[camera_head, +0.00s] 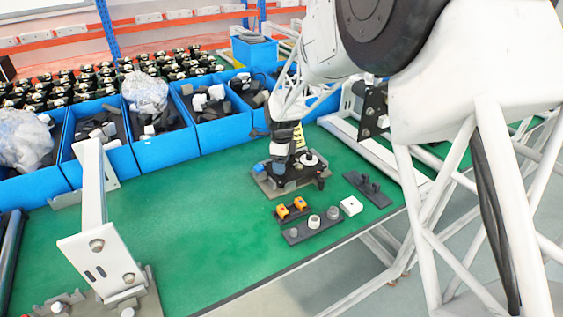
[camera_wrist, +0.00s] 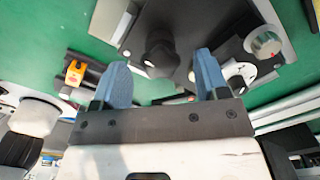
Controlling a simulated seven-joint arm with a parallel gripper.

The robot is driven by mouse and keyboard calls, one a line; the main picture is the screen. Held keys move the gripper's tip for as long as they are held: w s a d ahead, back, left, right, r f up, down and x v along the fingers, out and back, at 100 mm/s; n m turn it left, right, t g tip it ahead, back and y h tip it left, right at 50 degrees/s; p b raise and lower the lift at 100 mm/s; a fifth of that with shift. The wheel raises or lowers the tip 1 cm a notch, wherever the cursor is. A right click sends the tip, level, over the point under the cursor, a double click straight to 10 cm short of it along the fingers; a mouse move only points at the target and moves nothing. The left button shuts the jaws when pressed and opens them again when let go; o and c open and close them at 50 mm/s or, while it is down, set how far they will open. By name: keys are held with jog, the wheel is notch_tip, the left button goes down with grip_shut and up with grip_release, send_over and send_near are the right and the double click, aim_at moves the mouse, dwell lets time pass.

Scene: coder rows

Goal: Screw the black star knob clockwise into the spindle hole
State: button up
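The black star knob (camera_wrist: 160,54) shows in the wrist view on the black fixture plate (camera_wrist: 203,20), between my two blue fingers but beyond their tips. My gripper (camera_wrist: 161,62) is open, with a gap on both sides of the knob. I cannot tell how deep the knob sits, and the spindle hole is not visible. In the head view my gripper (camera_head: 283,168) is down over the black fixture (camera_head: 290,181), and the knob is hidden there. A white dial (camera_wrist: 239,74) and a silver knob (camera_wrist: 265,42) sit right of the fingers in the wrist view.
Blue bins (camera_head: 162,148) line the back. A white stand (camera_head: 97,238) is at left. The green table (camera_head: 195,225) between is clear.

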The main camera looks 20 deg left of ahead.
jog(key=shift+r, duration=0.1)
jog(key=shift+r, duration=3.8)
jog(key=shift+d, duration=0.1)
jog(key=shift+s+d+r, duration=0.1)
jog(key=shift+d+r, duration=0.15)
jog(key=s+d+r+n, duration=0.3)
jog(key=s+d+r, duration=0.15)
jog(key=d, duration=0.35)
jog(key=s+d+r+n+t, duration=0.1)
jog(key=s+d+r+n, duration=0.1)
jog(key=s+d+r, duration=0.35)
jog(key=s+d+r+n, duration=0.3)
jog(key=s+d, duration=0.2)
jog(key=d, duration=0.5)
jog(key=s+d+n, duration=0.3)
jog(key=s+d, duration=0.2)
jog(key=s, duration=0.3)
jog(key=s+d+n+t, duration=0.1)
jog(key=s+d+n, duration=0.2)
jog(key=s, duration=0.6)
jog(key=s+d+f+n, duration=0.1)
jog(key=s+d+n, duration=0.2)
jog(key=s+d, duration=0.4)
jog(key=shift+s+d+t, duration=0.3)
jog(key=shift+s+d, duration=0.05)
jog(key=shift+s, duration=0.75)
